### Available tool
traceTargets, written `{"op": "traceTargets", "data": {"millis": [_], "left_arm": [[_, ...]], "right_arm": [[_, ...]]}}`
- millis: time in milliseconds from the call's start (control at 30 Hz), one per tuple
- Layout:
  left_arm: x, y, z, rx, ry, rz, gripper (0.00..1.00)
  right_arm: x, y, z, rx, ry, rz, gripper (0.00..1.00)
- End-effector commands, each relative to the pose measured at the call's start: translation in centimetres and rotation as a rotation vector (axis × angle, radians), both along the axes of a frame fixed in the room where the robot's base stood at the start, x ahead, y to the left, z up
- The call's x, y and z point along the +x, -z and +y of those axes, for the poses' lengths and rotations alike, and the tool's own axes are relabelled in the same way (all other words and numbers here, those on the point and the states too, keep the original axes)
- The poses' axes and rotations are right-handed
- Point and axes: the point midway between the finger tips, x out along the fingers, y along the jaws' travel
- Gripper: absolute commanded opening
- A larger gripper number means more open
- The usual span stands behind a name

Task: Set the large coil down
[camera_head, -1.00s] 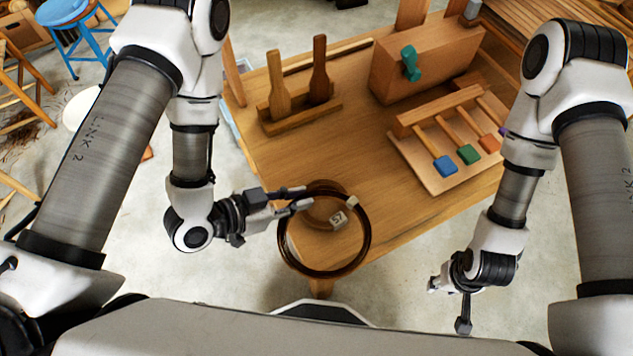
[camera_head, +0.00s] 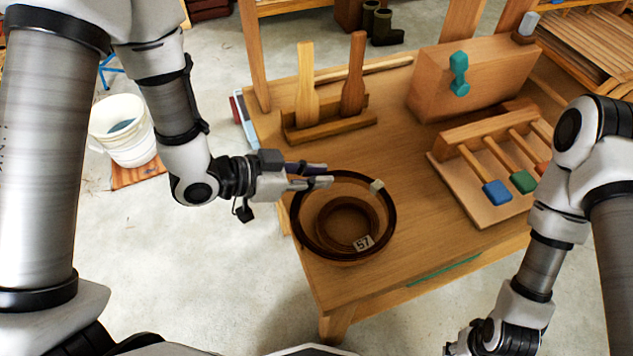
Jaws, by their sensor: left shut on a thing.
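The large coil (camera_head: 391,225) is a thin dark brown ring with a pale tag at its upper right. My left gripper (camera_head: 322,176) is shut on its upper left side. The coil looks close to level over the near left part of the wooden table (camera_head: 420,215). I cannot tell whether it touches the tabletop. A smaller brown round piece (camera_head: 325,228) shows inside the ring, with a tag marked 57 (camera_head: 363,243) at its lower right. My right gripper (camera_head: 468,346) is partly cut off at the bottom edge, its fingers unclear.
A rack with two wooden paddles (camera_head: 306,88) stands behind the coil. A wooden box with a teal handle (camera_head: 459,74) is at the back. A rack of colour-tipped tools (camera_head: 497,192) is to the right. A white bucket (camera_head: 124,132) stands on the floor at left.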

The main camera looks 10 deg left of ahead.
Motion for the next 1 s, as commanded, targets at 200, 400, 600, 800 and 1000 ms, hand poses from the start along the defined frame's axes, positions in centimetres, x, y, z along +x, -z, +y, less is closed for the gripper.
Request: {"op": "traceTargets", "data": {"millis": [200,400,600,800,1000], "left_arm": [[4.4,0.2,0.9,-0.001,-0.001,-0.002,0.0],[5.2,1.9,1.2,0.001,0.0,0.004,0.0],[5.2,4.1,1.1,0.001,0.0,0.001,0.0],[5.2,4.2,1.1,0.0,0.0,0.0,0.0],[5.2,4.4,1.1,0.001,0.0,0.001,0.43]], "right_arm": [[0.0,-0.6,0.0,0.0,0.0,-0.001,0.37],[0.0,-0.3,0.0,0.0,0.0,0.0,0.37],[0.0,-0.1,0.0,0.0,0.0,0.0,0.37],[0.0,0.0,0.0,0.0,0.0,0.0,0.37],[0.0,0.1,0.0,0.0,0.0,0.0,0.37]]}}
